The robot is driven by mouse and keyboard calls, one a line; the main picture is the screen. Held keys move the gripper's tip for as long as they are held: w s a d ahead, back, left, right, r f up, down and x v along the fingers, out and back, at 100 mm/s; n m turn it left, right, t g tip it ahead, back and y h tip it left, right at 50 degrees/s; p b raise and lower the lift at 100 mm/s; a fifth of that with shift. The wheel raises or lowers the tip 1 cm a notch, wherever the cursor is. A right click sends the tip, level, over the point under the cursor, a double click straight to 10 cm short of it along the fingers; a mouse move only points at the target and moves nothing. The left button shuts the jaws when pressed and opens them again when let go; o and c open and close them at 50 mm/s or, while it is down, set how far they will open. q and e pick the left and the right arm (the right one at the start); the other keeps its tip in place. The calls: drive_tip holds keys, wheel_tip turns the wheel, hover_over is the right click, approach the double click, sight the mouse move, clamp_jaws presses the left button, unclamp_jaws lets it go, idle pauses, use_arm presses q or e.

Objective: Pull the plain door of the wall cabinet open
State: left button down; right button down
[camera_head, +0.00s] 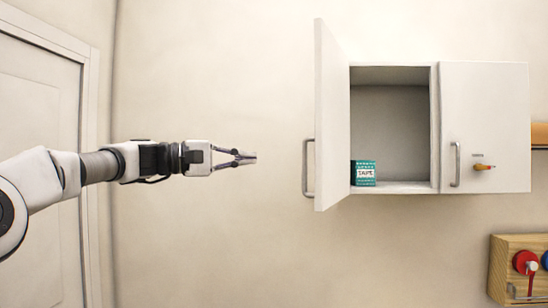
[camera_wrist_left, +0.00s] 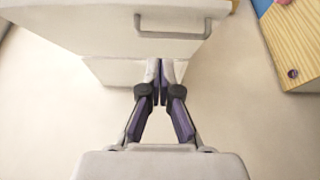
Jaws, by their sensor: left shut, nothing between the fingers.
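The wall cabinet (camera_head: 392,194) is white with two doors. Its left door, the plain door (camera_head: 331,120), stands swung wide open toward me, with a grey bar handle (camera_head: 306,168) on its outer face. The right door (camera_head: 497,115) is shut and has a grey handle (camera_head: 456,164) and a lock with an orange-headed key (camera_head: 484,167). My left gripper (camera_head: 254,158) is shut and empty, left of the open door and apart from its handle. The left wrist view shows the closed fingertips (camera_wrist_left: 160,68) and a door handle (camera_wrist_left: 172,28) beyond them. My right gripper is not in view.
A teal box labelled TAPE (camera_head: 365,173) stands inside the open compartment at the lower left. A wooden board (camera_head: 502,262) with red and blue knobs is on the wall at lower right. The wall between gripper and door is bare.

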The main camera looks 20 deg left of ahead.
use_arm(q)
drive_tip(key=p, duration=0.2)
approach(305, 158)
drive_tip(key=w+d, duration=0.1)
drive_tip(key=w, duration=0.1)
drive_tip(key=d+p, duration=0.1)
drive_tip(key=w+d, duration=0.1)
drive_tip(key=d, duration=0.1)
drive_tip(key=shift+w+p, duration=0.2)
drive_tip(key=shift+p, duration=0.2)
drive_tip(key=d, duration=0.3)
drive_tip(key=shift+s+d+f+p, duration=0.1)
drive_tip(key=shift+d+f+p, duration=0.15)
drive_tip(key=shift+d+p, duration=0.15)
